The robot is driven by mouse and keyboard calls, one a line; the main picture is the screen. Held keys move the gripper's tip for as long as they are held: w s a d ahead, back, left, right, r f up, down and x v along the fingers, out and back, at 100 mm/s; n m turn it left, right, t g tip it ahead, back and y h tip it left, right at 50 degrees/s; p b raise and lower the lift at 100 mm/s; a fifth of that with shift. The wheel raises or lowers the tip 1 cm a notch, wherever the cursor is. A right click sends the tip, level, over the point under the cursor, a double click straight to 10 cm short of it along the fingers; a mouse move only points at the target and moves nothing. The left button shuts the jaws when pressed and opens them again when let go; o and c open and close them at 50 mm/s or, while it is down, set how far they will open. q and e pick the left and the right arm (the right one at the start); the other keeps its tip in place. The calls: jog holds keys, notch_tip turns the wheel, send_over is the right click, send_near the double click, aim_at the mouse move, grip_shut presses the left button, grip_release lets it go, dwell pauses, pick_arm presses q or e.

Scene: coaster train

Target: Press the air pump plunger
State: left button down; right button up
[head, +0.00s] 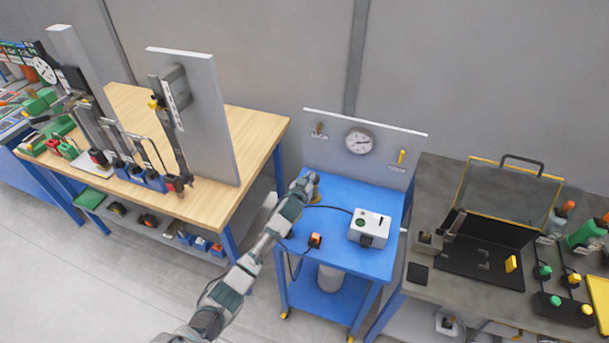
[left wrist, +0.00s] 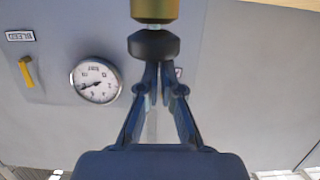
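My left gripper (head: 306,184) is over the back left part of the blue cart. In the left wrist view, which shows the scene upside down, its fingers (left wrist: 160,88) are together, with only a thin gap and nothing between them. The pump's dark round plunger knob (left wrist: 153,44) is right at the fingertips, on a brass-coloured pump body (left wrist: 154,9). I cannot tell whether the tips touch the knob. In the head view the brass pump (head: 316,180) is mostly hidden by the gripper. My right gripper is not in view.
The blue cart (head: 352,196) carries a white box (head: 370,228) and a small orange-topped control (head: 315,241). Its back panel (head: 336,134) holds a round gauge (head: 359,141) and a yellow lever (head: 401,157). A wooden bench (head: 245,125) stands left, a dark bench (head: 440,190) right.

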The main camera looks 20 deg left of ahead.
pick_arm(q)
jog(key=r+p, duration=0.2)
jog(key=r, duration=0.1)
jog(key=shift+w+d+r+p, duration=0.1)
jog(key=shift+d+r+p, duration=0.1)
jog(key=shift+r+p, duration=0.15)
jog(key=v, duration=1)
jog(key=shift+a+b, duration=0.15)
jog(key=shift+b, duration=0.25)
pick_arm(e)
jog(key=shift+s+d+r, duration=0.15)
jog(key=shift+d+r, duration=0.75)
jog(key=shift+r, duration=0.25)
pick_arm(q)
jog(key=shift+a, duration=0.2)
pick_arm(e)
jog(key=shift+a, duration=0.15)
